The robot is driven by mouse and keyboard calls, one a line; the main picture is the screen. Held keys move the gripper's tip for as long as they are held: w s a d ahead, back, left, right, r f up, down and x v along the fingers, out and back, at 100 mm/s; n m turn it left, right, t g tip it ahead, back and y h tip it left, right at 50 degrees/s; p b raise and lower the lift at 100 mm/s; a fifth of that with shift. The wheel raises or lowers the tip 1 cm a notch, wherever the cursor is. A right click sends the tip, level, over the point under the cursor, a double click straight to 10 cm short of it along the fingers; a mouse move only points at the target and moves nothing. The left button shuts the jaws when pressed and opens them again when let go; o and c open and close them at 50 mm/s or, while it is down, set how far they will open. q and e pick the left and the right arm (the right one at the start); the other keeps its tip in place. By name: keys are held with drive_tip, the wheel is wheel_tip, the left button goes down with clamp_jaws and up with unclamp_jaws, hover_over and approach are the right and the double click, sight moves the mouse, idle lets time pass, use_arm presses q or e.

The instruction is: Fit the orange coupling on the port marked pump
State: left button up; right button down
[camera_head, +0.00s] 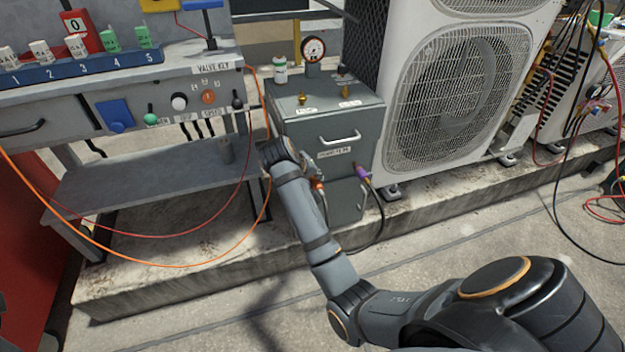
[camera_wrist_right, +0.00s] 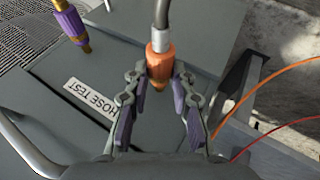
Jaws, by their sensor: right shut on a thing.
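The orange coupling (camera_wrist_right: 160,66) sits between the fingertips of my right gripper (camera_wrist_right: 158,76), which is shut on it; a grey hose leaves its far end. In the head view the orange coupling (camera_head: 318,184) shows small at the front of the grey hose test box (camera_head: 368,120), partly hidden by my gripper. Two brass ports stand on the box top, a left one (camera_head: 302,98) and a right one (camera_head: 345,91). Each has a small label, too small to read surely, so I cannot tell which is pump. My left gripper is not in view.
A purple coupling (camera_head: 362,173) hangs at the box front, right of my gripper. A gauge (camera_head: 313,49) and a white bottle (camera_head: 280,70) stand behind the ports. A workbench (camera_head: 190,80) is at left, a condenser (camera_head: 450,100) at right. Thin orange and red lines hang beside my arm.

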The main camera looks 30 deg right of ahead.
sight(320, 193)
drive_tip(key=c, duration=1.7)
unclamp_jaws()
clamp_jaws()
drive_tip(key=shift+s+a+p, duration=0.1)
drive_tip(key=shift+s+p, duration=0.15)
drive_tip(key=shift+p, duration=0.15)
drive_tip(key=shift+s+a+r+p, duration=0.1)
drive_tip(key=shift+s+p, duration=0.25)
drive_tip(key=shift+p, duration=0.1)
drive_tip(key=shift+s+a+p, duration=0.2)
drive_tip(key=shift+s+p, duration=0.65)
drive_tip(key=shift+s, duration=0.05)
drive_tip(key=shift+s+a+p, duration=0.2)
drive_tip(key=shift+s+p, duration=0.65)
drive_tip(key=shift+o, duration=0.2)
unclamp_jaws()
clamp_jaws()
